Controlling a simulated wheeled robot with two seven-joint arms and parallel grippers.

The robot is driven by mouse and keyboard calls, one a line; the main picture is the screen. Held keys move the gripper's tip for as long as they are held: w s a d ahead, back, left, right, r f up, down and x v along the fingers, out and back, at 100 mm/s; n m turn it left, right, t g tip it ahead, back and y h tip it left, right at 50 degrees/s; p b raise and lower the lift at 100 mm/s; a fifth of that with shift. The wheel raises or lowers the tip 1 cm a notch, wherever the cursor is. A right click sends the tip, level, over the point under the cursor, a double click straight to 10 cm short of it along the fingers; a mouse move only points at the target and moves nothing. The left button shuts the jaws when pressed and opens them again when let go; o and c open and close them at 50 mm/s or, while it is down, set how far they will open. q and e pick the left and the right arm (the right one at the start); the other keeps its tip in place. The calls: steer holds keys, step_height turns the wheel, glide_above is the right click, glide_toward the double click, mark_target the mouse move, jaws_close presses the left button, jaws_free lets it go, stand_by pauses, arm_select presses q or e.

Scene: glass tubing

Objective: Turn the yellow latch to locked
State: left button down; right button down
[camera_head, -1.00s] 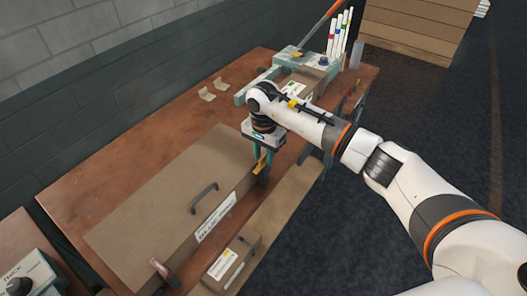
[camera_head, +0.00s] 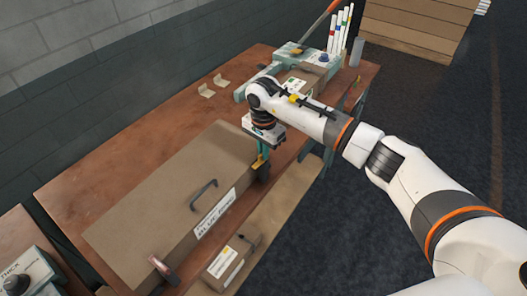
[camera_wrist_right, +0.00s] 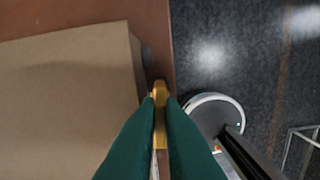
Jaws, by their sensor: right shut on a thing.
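The yellow latch (camera_head: 259,162) is a small yellow piece at the right front corner of the large brown lidded case (camera_head: 150,190). It also shows in the right wrist view (camera_wrist_right: 159,92), beside the case's edge. My right gripper (camera_head: 263,158) points down at that corner. Its two green fingers (camera_wrist_right: 160,103) are shut on the yellow latch, one on each side, and hide much of it. I cannot read the latch's exact angle. My left gripper is not in view.
The case has a dark handle (camera_head: 203,196) and a reddish latch (camera_head: 163,268) at its near end. A smaller brown box (camera_head: 228,262) sits in front, below. A teal device (camera_head: 312,66) with a red lever stands behind my right arm.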

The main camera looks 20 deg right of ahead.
steer(key=m+b, duration=0.3)
steer(key=m, duration=0.1)
steer(key=shift+f, duration=0.15)
steer(key=m+b, duration=0.3)
steer(key=m, duration=0.2)
steer(key=shift+m, duration=0.4)
steer(key=m+b, duration=0.1)
steer(key=m, duration=0.2)
steer(key=shift+m+b, duration=0.3)
steer(key=shift+r+m+b, duration=0.2)
steer(key=shift+m+b, duration=0.3)
steer(key=shift+m, duration=1.1)
steer(key=c, duration=1.6)
jaws_free()
steer(key=shift+o, duration=0.2)
steer(key=shift+r, duration=0.1)
step_height(320, 180, up, 12)
steer(key=b, duration=0.2)
